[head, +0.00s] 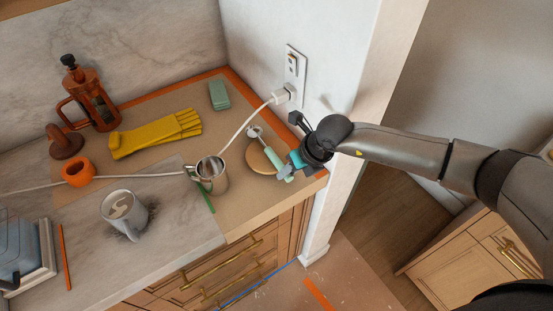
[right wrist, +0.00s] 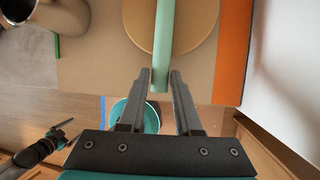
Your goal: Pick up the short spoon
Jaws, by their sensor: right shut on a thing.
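The short spoon has a pale green handle (head: 274,161) and a small metal head (head: 254,132). It lies over a round wooden disc (head: 260,157) near the counter's right corner. My right gripper (head: 293,163) is at the near end of the handle. In the right wrist view the handle (right wrist: 164,45) runs down between the fingertips of my right gripper (right wrist: 161,78), which are shut on its end. The spoon's head is out of that view. A dark part that looks like my left gripper (right wrist: 62,134) shows small at lower left, away from the counter.
A metal mug (head: 213,176) stands left of the disc. A white cord (head: 243,127) runs from the wall outlet (head: 294,75) behind the spoon. The wall is close on the right. Yellow gloves (head: 155,134), a green block (head: 219,95) and a grey mug (head: 122,211) are farther left.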

